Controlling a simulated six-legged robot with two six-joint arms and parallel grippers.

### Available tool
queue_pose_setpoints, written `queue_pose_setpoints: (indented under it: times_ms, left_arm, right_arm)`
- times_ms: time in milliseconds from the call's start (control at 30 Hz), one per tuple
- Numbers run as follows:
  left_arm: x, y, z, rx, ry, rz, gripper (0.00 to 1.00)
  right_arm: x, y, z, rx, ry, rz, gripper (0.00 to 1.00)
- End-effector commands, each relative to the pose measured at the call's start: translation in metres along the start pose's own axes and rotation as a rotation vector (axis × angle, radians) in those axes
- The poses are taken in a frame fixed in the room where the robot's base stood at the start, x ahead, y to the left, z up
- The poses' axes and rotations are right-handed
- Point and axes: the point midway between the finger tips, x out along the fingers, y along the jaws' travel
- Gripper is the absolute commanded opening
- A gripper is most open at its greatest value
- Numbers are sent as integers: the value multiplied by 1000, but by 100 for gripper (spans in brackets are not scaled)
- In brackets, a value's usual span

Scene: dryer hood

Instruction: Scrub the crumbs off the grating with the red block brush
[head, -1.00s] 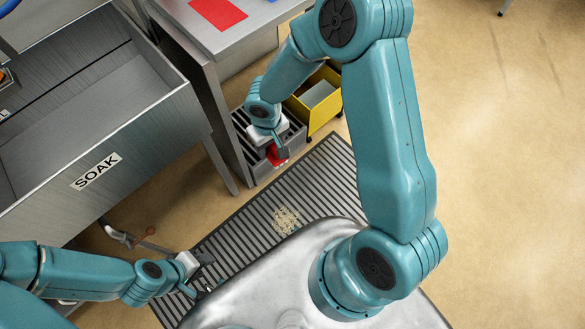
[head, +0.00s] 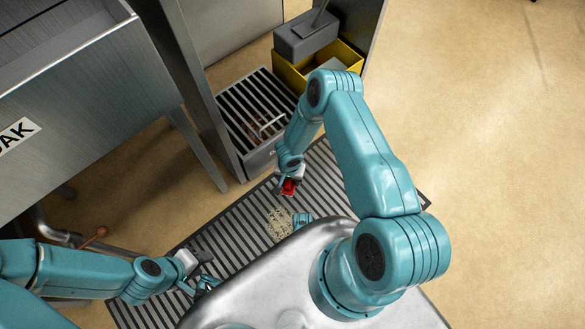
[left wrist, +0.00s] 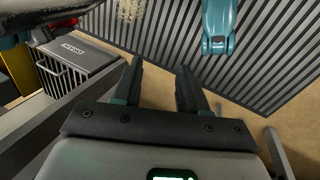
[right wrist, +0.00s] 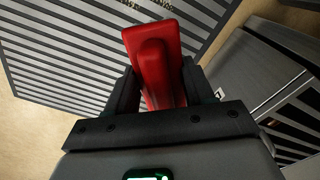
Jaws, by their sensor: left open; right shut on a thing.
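The red block brush (head: 289,187) is in my right gripper (head: 287,178), just above the grating near the crumbs. In the right wrist view the brush (right wrist: 156,62) stands between the two fingers of the gripper (right wrist: 156,92), with slats behind it. The pale crumbs (head: 281,222) lie in a patch on the slatted floor grating (head: 222,238), below and left of the brush. They also show at the top of the left wrist view (left wrist: 130,9). My left gripper (head: 204,270) is open and empty over the near left part of the grating. Whether the brush touches the grating is unclear.
A grey slatted-top box (head: 250,108) with a handle stands behind the grating. A yellow bin (head: 292,73) with a grey block (head: 306,38) is beyond it. The metal SOAK sink (head: 90,85) is at left. Tan floor at right is clear.

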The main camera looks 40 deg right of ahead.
Motion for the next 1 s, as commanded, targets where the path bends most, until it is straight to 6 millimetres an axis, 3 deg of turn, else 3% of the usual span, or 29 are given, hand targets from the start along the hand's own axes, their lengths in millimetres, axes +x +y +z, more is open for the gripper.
queue_pose_setpoints:
  times_ms: [33,100,200,567,1000]
  left_arm:
    - [23,-9,-1,-1,1,0,43]
    - [34,-13,-1,-1,2,0,43]
    - [44,-16,-2,-2,3,0,43]
    - [58,-23,-4,-8,10,-1,43]
    - [100,-43,-24,-21,65,-2,43]
  right_arm:
    - [39,4,6,38,-3,2,24]
    - [66,8,12,92,-2,2,24]
    - [91,12,18,147,1,1,24]
    - [117,14,20,192,4,0,24]
    - [161,15,19,191,4,0,24]
